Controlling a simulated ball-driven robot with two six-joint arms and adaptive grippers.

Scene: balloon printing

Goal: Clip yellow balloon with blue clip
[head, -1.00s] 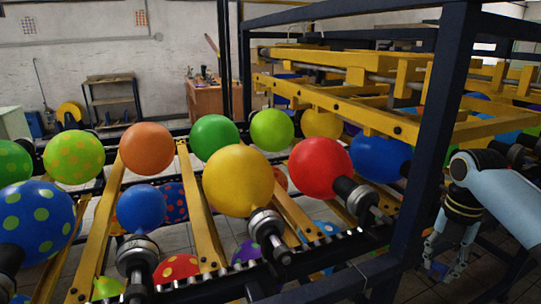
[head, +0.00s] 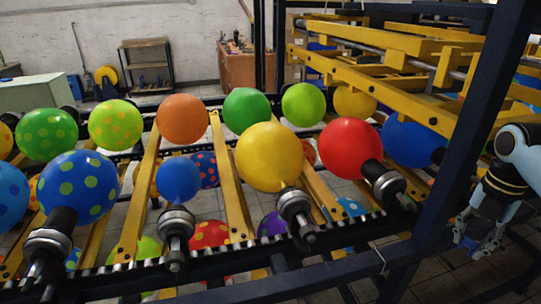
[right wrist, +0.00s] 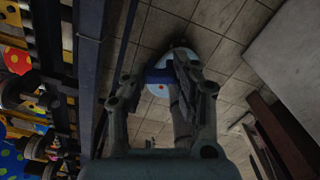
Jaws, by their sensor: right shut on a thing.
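The yellow balloon (head: 270,157) is on a dark metal nozzle (head: 294,207) in the front row of the rack, near the middle of the head view. My right gripper (head: 478,246) is at the right of the head view, pointing down, beyond the dark frame post and well away from the balloon. It is shut on a small blue thing that looks like the blue clip (head: 468,243). The blue clip also shows between the fingers in the right wrist view (right wrist: 158,76). Its far end is partly hidden by a finger. My left gripper is not in view.
A red balloon (head: 351,149) and a small blue balloon (head: 179,181) flank the yellow one. A thick dark frame post (head: 454,150) stands between my right gripper and the balloons. Yellow beams (head: 375,80) cross behind. In the right wrist view, tiled floor (right wrist: 225,45) lies below.

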